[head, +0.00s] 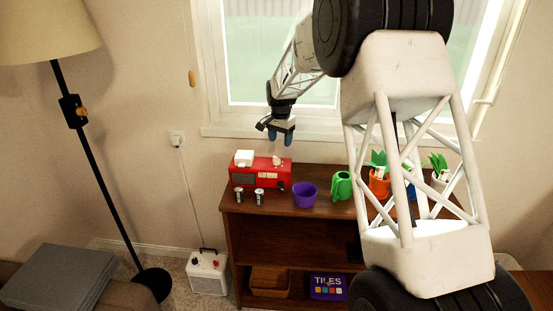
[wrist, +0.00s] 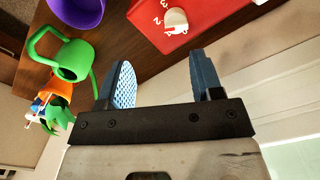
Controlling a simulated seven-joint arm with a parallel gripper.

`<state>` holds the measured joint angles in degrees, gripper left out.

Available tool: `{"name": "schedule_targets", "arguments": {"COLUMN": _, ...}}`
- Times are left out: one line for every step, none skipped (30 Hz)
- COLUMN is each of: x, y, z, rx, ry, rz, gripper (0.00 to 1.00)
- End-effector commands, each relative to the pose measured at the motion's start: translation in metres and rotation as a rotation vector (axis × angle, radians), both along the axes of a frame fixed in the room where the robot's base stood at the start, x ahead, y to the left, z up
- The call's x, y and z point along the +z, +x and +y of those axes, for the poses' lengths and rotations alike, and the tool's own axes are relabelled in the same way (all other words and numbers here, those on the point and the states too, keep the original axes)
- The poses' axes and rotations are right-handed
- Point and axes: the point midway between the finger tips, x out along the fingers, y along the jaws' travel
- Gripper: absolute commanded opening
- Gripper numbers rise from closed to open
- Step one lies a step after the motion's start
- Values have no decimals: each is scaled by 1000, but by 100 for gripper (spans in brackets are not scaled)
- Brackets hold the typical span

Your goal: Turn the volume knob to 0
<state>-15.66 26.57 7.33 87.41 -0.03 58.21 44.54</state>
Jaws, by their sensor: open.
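A red radio-like box (head: 260,174) sits on the left end of the wooden hutch top. On its top face is a small white knob (wrist: 176,20), with printed numbers beside it in the wrist view; it also shows small in the head view (head: 276,161). I cannot tell which number the knob points at. My gripper (head: 281,139) hangs above the box, apart from it. In the wrist view its two blue fingers (wrist: 163,78) are spread with nothing between them, and the knob lies beyond the fingertips.
A white block (head: 244,158) rests on the red box's left part. A purple pot (head: 305,195), a green watering can (head: 341,186) and an orange plant pot (head: 379,183) stand to the right. The window sill (head: 270,131) is behind.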

Motion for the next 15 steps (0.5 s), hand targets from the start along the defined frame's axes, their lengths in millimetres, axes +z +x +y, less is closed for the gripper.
{"name": "schedule_targets", "arguments": {"x": -7, "y": 6, "z": 5, "rx": -5, "ry": -1, "rz": 3, "gripper": 60}}
{"name": "schedule_targets", "arguments": {"x": -10, "y": 9, "z": 8, "rx": -9, "ry": -1, "rz": 4, "gripper": 60}}
{"name": "schedule_targets", "arguments": {"x": -13, "y": 11, "z": 10, "rx": -12, "ry": -1, "rz": 5, "gripper": 60}}
{"name": "schedule_targets", "arguments": {"x": -15, "y": 13, "z": 12, "rx": -14, "ry": -1, "rz": 6, "gripper": 60}}
{"name": "schedule_targets", "arguments": {"x": -17, "y": 14, "z": 13, "rx": -15, "ry": -2, "rz": 7, "gripper": 60}}
{"name": "schedule_targets", "arguments": {"x": -19, "y": 16, "z": 15, "rx": -17, "ry": -1, "rz": 8, "gripper": 60}}
{"name": "schedule_targets", "arguments": {"x": -20, "y": 17, "z": 15, "rx": -18, "ry": -1, "rz": 8, "gripper": 60}}
{"name": "schedule_targets", "arguments": {"x": -20, "y": 17, "z": 16, "rx": -19, "ry": -1, "rz": 8, "gripper": 60}}
{"name": "schedule_targets", "arguments": {"x": -21, "y": 18, "z": 17, "rx": -19, "ry": -1, "rz": 8, "gripper": 60}}
{"name": "schedule_targets", "arguments": {"x": -21, "y": 18, "z": 17, "rx": -20, "ry": -1, "rz": 8, "gripper": 60}}
{"name": "schedule_targets", "arguments": {"x": -21, "y": 18, "z": 17, "rx": -20, "ry": -1, "rz": 8, "gripper": 60}}
{"name": "schedule_targets", "arguments": {"x": -21, "y": 18, "z": 17, "rx": -20, "ry": -1, "rz": 8, "gripper": 60}}
{"name": "schedule_targets", "arguments": {"x": -21, "y": 18, "z": 17, "rx": -20, "ry": -1, "rz": 8, "gripper": 60}}
{"name": "schedule_targets", "arguments": {"x": -21, "y": 18, "z": 16, "rx": -20, "ry": -1, "rz": 8, "gripper": 60}}
{"name": "schedule_targets", "arguments": {"x": -21, "y": 18, "z": 16, "rx": -20, "ry": -1, "rz": 8, "gripper": 60}}
